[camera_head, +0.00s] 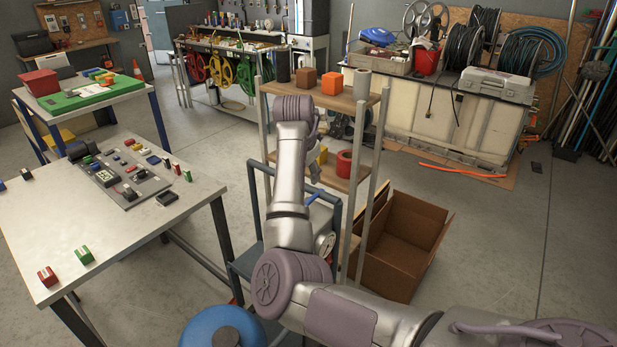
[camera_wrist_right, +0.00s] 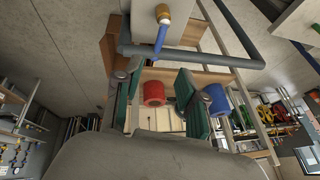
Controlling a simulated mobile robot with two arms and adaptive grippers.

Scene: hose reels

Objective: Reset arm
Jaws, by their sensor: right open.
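My right arm (camera_head: 290,190) comes in from the lower right of the head view and rises in front of a small wooden shelf rack (camera_head: 336,100). The right gripper is mostly hidden behind the arm there. In the right wrist view, the right gripper (camera_wrist_right: 156,100) has its two green-padded fingers apart, with nothing held between them. A red roll (camera_wrist_right: 154,93) shows in the gap beyond the fingers. A blue roll (camera_wrist_right: 215,97) shows just right of the right finger. My left gripper is in neither view.
A worktable (camera_head: 90,250) with small parts stands left. The rack's top board holds orange and brown blocks (camera_head: 331,83). An open cardboard box (camera_head: 400,240) lies right of the rack. A blue round object (camera_head: 205,325) is at the bottom edge.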

